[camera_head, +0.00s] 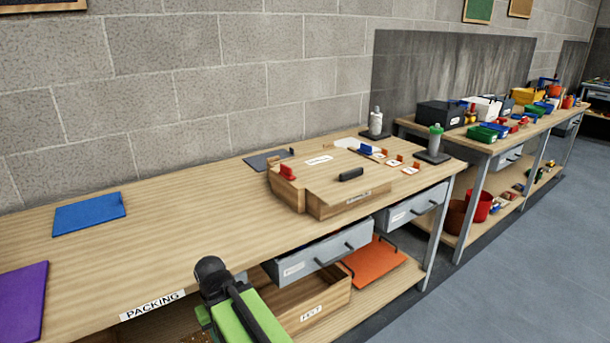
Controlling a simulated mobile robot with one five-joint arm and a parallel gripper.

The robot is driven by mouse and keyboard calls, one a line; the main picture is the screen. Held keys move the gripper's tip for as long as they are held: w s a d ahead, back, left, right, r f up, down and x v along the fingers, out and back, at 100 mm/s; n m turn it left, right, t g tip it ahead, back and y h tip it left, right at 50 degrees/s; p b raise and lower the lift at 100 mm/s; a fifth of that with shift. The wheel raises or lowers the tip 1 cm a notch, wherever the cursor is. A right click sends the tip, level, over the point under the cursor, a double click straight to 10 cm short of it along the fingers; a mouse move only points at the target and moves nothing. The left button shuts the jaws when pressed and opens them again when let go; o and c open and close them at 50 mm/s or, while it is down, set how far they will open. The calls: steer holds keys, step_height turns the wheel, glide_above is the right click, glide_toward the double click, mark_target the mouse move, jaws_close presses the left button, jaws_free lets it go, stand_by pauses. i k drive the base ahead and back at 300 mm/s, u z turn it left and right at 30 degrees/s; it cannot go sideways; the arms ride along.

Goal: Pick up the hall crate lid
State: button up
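A low wooden crate (325,207) stands on the long packing bench. A flat wooden lid-like panel (330,183) covers its top. The panel has a black bar handle (351,174) near its front edge and a white label too small to read. I cannot confirm from the labels that this is the hall crate lid. A red clamp-like piece (287,172) sits at its left end, and small orange pieces at its right. My green and black arm end (232,305) is at the bottom, in front of the bench and apart from the crate. Its fingertips cannot be made out.
A blue mat (89,213) and a purple mat (20,303) lie on the bench's left. Grey drawers (316,259) stick out below the front edge. An orange panel (374,262) and a wooden crate (314,305) are on the lower shelf. Floor is clear at right.

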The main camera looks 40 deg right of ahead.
mark_target(334, 177)
steer(key=u, duration=1.95)
steer(key=k, duration=1.5)
steer(key=z, duration=0.95)
steer(key=i, duration=0.95)
steer(key=u, duration=0.1)
